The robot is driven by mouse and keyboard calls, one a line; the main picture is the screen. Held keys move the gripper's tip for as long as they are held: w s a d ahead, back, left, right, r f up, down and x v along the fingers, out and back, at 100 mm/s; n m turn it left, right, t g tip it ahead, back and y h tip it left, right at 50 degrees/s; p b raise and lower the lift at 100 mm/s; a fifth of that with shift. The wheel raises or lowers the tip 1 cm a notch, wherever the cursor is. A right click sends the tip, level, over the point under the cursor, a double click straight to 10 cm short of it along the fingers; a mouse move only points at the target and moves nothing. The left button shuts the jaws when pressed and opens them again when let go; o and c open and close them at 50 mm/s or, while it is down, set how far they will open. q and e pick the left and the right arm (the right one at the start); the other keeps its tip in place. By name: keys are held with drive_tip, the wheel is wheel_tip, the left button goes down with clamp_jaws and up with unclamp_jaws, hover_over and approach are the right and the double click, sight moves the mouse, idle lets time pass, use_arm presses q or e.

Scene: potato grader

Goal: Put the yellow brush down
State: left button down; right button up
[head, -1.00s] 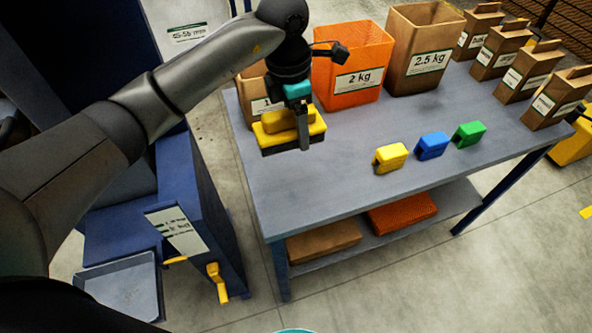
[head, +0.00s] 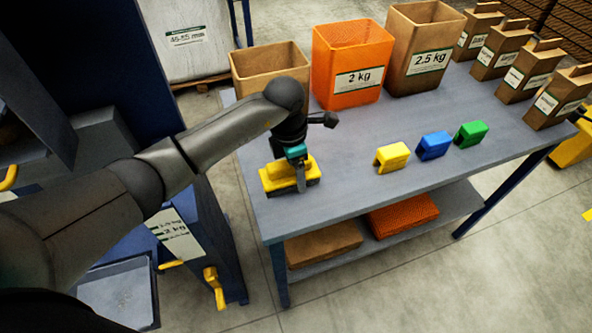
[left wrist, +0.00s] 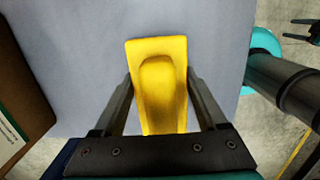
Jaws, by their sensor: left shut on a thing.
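The yellow brush (head: 273,177), with dark bristles underneath, is low over the left front part of the grey table. It looks level, and I cannot tell whether its bristles touch the top. My left gripper (head: 299,184) is shut on its raised handle from above. In the left wrist view the brush (left wrist: 160,85) lies between the two dark fingers of the left gripper (left wrist: 160,100).
Yellow (head: 392,157), blue (head: 433,146) and green (head: 470,134) blocks stand in a row right of the brush. An open brown bag (head: 245,76), an orange 2 kg bag (head: 336,62) and a 2.5 kg bag (head: 412,72) stand behind. The table (head: 345,185) is clear between.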

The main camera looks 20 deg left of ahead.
use_arm(q)
drive_tip(key=shift+f, duration=0.15)
unclamp_jaws()
drive_tip(key=shift+r, duration=0.3)
drive_tip(key=r, duration=0.4)
drive_tip(key=r+p, duration=0.1)
drive_tip(key=r, duration=0.3)
drive_tip(key=a+r+p, duration=0.1)
drive_tip(key=r, duration=0.3)
drive_tip(key=shift+s, duration=0.25)
drive_tip(key=shift+f, duration=0.1)
